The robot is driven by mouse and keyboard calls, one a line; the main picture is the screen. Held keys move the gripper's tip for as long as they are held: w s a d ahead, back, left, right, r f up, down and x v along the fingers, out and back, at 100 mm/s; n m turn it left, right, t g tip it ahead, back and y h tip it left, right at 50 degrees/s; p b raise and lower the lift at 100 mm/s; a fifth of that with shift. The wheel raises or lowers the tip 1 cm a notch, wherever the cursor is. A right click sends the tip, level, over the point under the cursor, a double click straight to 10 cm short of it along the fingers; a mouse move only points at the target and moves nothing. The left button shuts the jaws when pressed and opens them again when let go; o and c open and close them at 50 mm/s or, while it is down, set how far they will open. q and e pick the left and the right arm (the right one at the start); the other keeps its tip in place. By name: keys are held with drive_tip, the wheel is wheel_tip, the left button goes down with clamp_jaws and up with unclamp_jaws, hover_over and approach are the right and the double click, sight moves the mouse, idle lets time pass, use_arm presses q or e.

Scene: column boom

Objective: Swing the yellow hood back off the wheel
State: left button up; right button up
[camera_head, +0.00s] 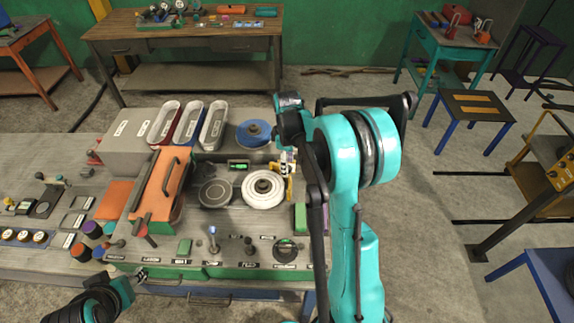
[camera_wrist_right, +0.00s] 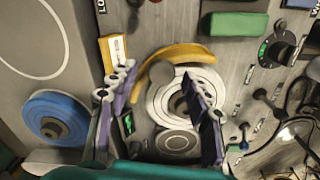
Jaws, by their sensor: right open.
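The yellow hood (camera_wrist_right: 178,54) is a curved guard along one edge of the white wheel (camera_wrist_right: 158,100) in the right wrist view. In the head view a sliver of the yellow hood (camera_head: 290,185) shows at the right side of the white wheel (camera_head: 256,197), partly behind my right gripper. My right gripper (camera_wrist_right: 158,82) is open, its two fingers spread above the wheel and near the hood; nothing is seen between them. It also shows in the head view (camera_head: 287,163). My left gripper (camera_head: 128,286) is low at the bench's front left, away from the wheel; its jaw state is unclear.
A grey disc (camera_head: 215,193) and a blue disc (camera_head: 253,133) lie near the wheel. An orange cover (camera_head: 160,190) with a handle and several bins stand left. Knobs and levers line the bench's front. A green block (camera_head: 300,217) is close to the wheel's right.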

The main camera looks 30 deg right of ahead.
drive_tip(key=shift+s+f, duration=0.15)
drive_tip(key=shift+f, duration=0.2)
clamp_jaws()
